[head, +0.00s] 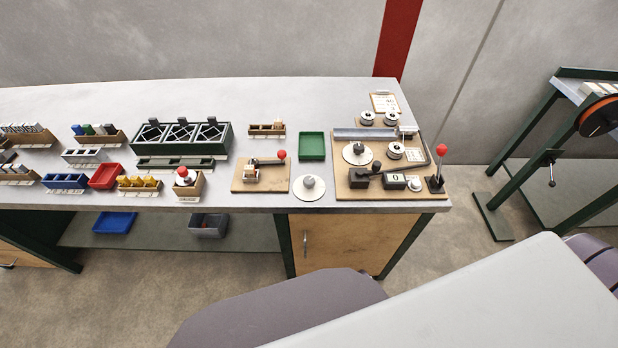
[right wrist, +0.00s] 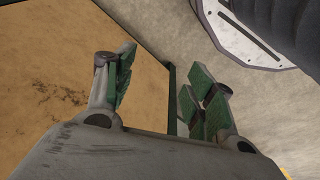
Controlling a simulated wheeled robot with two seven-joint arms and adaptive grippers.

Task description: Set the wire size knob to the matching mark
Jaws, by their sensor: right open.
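Two white round plates with a raised centre could be the wire size knob, and I cannot tell which it is. One round plate (head: 357,153) is on the wooden machine board (head: 345,190). The other, with a grey knob (head: 309,182), lies at the table's front edge. Their marks are too small to read. A small paper card (head: 384,102) with unclear writing stands at the back of the board. My right gripper (right wrist: 160,90) is open and empty in the right wrist view, with a wooden panel and the floor behind it. My left gripper is not in view.
The board also carries a counter showing 0 (head: 395,181), white spools (head: 367,117) and a red-ball lever (head: 437,168). A green tray (head: 312,146) and a smaller lever board (head: 261,176) are to its left. Bins fill the table's left side. A cabinet (head: 350,240) is below.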

